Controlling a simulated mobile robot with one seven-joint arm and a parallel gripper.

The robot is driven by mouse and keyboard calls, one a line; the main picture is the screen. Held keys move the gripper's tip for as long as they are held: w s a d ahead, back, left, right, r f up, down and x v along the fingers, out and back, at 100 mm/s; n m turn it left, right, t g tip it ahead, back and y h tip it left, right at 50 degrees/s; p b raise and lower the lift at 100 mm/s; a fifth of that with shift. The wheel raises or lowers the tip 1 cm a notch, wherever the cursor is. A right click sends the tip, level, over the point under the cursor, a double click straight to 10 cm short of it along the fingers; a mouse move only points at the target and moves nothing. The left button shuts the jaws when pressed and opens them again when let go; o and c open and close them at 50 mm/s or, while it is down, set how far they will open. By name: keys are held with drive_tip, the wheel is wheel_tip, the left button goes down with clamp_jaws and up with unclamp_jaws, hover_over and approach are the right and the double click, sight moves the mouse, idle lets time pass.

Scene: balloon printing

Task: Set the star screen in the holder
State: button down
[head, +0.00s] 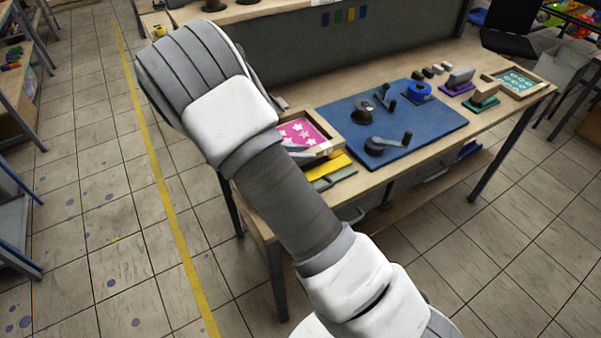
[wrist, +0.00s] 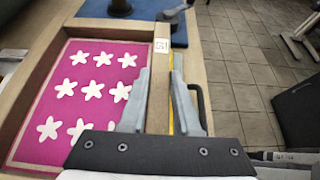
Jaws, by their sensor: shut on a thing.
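The star screen (head: 310,133) has a magenta panel with white stars in a light wooden frame. It is at the left end of the workbench (head: 490,52), partly covered by my arm in the head view. In the wrist view the star screen (wrist: 40,115) fills the left side. My gripper (wrist: 161,76) is shut on its wooden side rail, one finger on each side, near a small white label. I cannot tell which item is the holder, nor whether the screen is lifted off the bench.
A teal screen (head: 516,82) and squeegee-like tools (head: 460,80) are at the right.

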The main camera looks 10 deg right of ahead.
drive_tip(key=shift+s+a+f, duration=0.1)
drive_tip(key=shift+s+f, duration=0.1)
drive_tip(key=shift+f, duration=0.1)
drive_tip(key=shift+w+f+b, duration=0.1)
drive_tip(key=shift+f+b, duration=1.4)
drive_tip(key=shift+f, duration=0.3)
drive_tip(key=shift+f, duration=0.1)
drive_tip(key=shift+f+b, duration=0.35)
drive_tip(key=shift+f, duration=0.05)
drive_tip(key=c, duration=0.6)
unclamp_jaws()
